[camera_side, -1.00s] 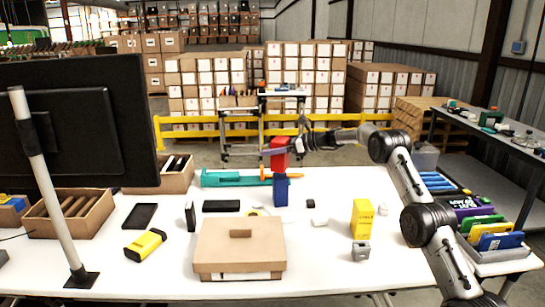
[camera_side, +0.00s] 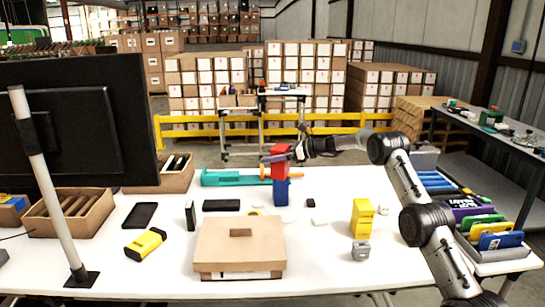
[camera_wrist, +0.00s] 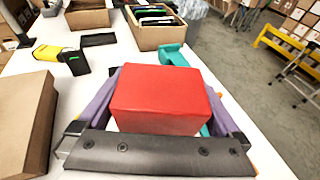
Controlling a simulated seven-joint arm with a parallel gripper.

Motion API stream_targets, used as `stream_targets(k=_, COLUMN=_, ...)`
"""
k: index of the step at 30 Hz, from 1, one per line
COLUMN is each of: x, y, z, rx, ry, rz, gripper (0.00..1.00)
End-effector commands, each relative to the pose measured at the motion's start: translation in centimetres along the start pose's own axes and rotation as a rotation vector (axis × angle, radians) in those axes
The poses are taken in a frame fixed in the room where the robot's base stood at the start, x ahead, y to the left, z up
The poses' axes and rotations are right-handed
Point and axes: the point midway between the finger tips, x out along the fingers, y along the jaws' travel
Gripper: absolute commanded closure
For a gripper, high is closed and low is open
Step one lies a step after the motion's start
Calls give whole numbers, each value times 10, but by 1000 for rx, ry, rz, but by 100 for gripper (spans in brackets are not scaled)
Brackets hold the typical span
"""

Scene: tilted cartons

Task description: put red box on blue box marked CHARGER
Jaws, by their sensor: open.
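The red box (camera_side: 281,163) stands on top of the blue box (camera_side: 281,193) near the middle of the table, roughly lined up with it. In the side view the two touch, with no clear gap. Any CHARGER marking is too small to read. My gripper (camera_side: 283,155) is open, with its fingers around the upper part of the red box. In the wrist view the red box (camera_wrist: 162,102) lies between the purple fingers of my gripper (camera_wrist: 165,100), with some space beside it. The blue box is hidden below it there.
A teal tool (camera_side: 235,179) lies just behind the boxes. A brown carton (camera_side: 240,250) stands in front to the left. A yellow box (camera_side: 362,218) and a grey block (camera_side: 361,251) stand to the right. A small black item (camera_side: 310,203) is close by.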

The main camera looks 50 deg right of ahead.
Motion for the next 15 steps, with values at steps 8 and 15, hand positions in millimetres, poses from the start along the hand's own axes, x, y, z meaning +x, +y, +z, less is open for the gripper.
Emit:
stream_targets(k=8, x=-50, y=-2, z=0, rx=2, ry=1, rz=-4, gripper=0)
stream_targets(k=15, x=-95, y=-1, z=0, rx=2, ry=0, rz=-4, gripper=0)
